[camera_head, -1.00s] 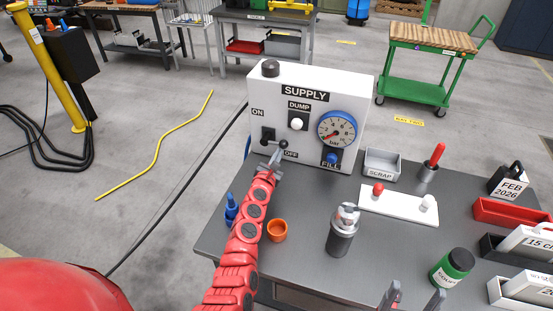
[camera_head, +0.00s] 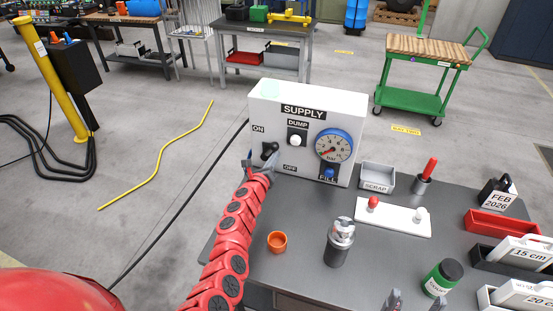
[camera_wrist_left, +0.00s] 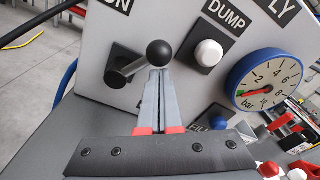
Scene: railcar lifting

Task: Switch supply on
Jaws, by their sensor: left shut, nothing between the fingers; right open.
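The white SUPPLY box (camera_head: 345,106) stands at the back left of the grey workbench. Its black lever (camera_head: 270,149) sits between the ON and OFF labels; the left wrist view shows its round knob (camera_wrist_left: 160,53) and pivot (camera_wrist_left: 118,72). The lamp (camera_head: 271,87) on top of the box is pale green. My left gripper (camera_head: 260,164) is shut and empty, its tips just below the knob; contact is unclear. It also shows in the left wrist view (camera_wrist_left: 158,78). My right gripper (camera_head: 416,301) is open at the bottom edge, away from the box.
The white DUMP button (camera_head: 296,140), the gauge (camera_head: 334,146) and the blue FILL button (camera_head: 329,173) are right of the lever. An orange cup (camera_head: 277,242), a metal canister (camera_head: 339,243) and a scrap bin (camera_head: 377,178) stand on the bench.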

